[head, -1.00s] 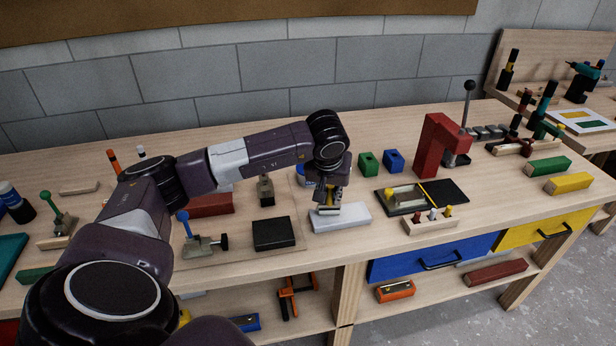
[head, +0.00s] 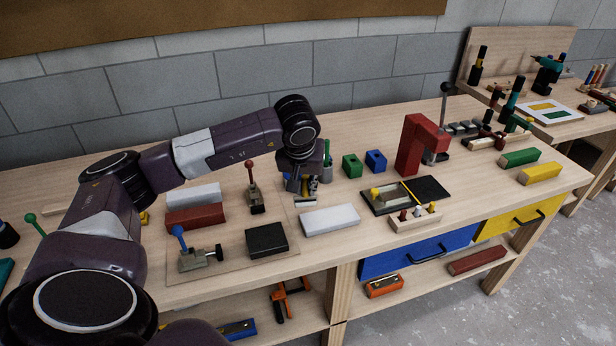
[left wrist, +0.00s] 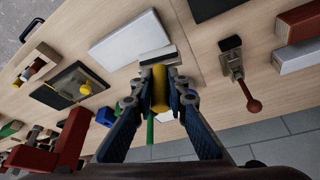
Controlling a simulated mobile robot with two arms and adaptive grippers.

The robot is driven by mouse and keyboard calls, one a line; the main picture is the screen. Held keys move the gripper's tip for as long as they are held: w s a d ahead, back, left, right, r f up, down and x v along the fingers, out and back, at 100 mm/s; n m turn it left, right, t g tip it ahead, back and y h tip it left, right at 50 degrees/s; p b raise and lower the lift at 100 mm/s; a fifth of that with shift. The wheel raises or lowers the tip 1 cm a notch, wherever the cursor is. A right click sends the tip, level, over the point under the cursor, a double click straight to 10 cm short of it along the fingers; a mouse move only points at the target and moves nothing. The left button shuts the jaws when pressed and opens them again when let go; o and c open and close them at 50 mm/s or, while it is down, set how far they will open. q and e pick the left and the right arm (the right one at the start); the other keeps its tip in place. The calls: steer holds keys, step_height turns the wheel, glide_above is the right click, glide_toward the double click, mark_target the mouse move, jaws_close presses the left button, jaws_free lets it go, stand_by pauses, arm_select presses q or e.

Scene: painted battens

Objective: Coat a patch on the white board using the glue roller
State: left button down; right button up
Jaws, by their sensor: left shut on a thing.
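The white board (head: 330,219) lies flat on the workbench in the head view. It also shows in the left wrist view (left wrist: 125,42), its top plain white, with no coated patch that I can make out. My left gripper (head: 303,186) is just behind the board's left end. In the left wrist view my left gripper (left wrist: 160,95) is shut on the glue roller's yellow handle (left wrist: 160,80). The roller's pale and dark head (left wrist: 157,54) appears beside the board's edge; I cannot tell its height. In the head view the gripper mostly hides the roller. My right gripper is not in view.
A black block (head: 266,239) and a toggle clamp (head: 255,192) stand left of the board. A dark tray (head: 432,188) with a yellow knob, a red press (head: 416,146), and green (head: 352,166) and blue (head: 375,161) blocks stand right. Bare wood lies around the board.

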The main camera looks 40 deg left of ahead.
arm_select(q)
steer(key=shift+r+p, duration=0.5)
steer(key=shift+r, duration=0.65)
